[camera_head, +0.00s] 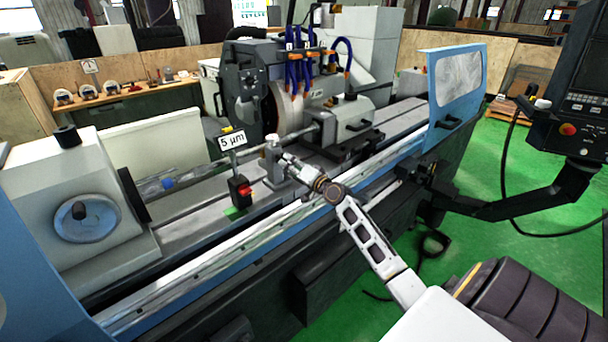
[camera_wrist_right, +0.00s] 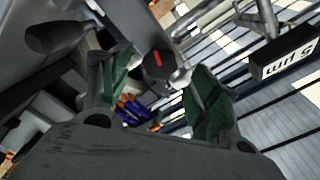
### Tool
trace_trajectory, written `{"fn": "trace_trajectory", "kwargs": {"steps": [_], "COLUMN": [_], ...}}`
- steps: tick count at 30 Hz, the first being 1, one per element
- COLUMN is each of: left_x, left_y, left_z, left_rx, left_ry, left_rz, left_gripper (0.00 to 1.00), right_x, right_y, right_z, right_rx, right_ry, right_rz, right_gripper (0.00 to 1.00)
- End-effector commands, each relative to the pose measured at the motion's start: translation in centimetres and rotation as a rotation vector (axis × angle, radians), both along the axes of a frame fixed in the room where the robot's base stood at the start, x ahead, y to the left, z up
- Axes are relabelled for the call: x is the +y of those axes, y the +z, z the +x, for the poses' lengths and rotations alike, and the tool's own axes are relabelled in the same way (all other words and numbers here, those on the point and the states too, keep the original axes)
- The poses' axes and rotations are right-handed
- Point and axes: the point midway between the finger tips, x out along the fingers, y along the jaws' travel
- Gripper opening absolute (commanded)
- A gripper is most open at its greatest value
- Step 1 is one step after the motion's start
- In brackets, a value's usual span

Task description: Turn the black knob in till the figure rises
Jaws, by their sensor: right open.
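The black knob (camera_wrist_right: 157,64) with a red mark shows in the right wrist view, between and beyond the fingertips of my right gripper (camera_wrist_right: 160,88). The gripper is open, with a green-padded finger on each side; I cannot tell whether either touches the knob. In the head view my right gripper (camera_head: 287,159) is small beside a grey upright fixture (camera_head: 272,158) on the machine bed; the knob cannot be made out there. A sign reading 5 µm (camera_head: 232,140) stands left of the fixture and appears upside down in the wrist view (camera_wrist_right: 286,57). My left gripper is out of view.
A black block with a red part (camera_head: 240,190) stands on the bed below the sign. The grinding wheel (camera_head: 258,112) and blue hoses lie behind. A blue door (camera_head: 452,95) and a black control panel (camera_head: 565,110) are at the right.

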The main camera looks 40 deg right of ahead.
Motion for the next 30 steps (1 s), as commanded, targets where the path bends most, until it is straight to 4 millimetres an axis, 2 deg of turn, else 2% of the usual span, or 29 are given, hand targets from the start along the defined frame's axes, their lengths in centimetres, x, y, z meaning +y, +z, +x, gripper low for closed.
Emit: {"fn": "trace_trajectory", "kwargs": {"steps": [21,30], "left_x": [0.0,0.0], "left_y": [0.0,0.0], "left_z": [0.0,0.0], "left_rx": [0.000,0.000], "left_ry": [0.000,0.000], "left_rz": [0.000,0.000], "left_gripper": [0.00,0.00], "right_x": [-0.5,-0.5], "right_y": [-0.1,0.0], "right_z": [-5.4,-6.4], "right_rx": [0.001,0.001], "right_ry": [0.000,-0.001], "right_rz": [-0.001,0.000], "right_gripper": [0.62,0.62]}}
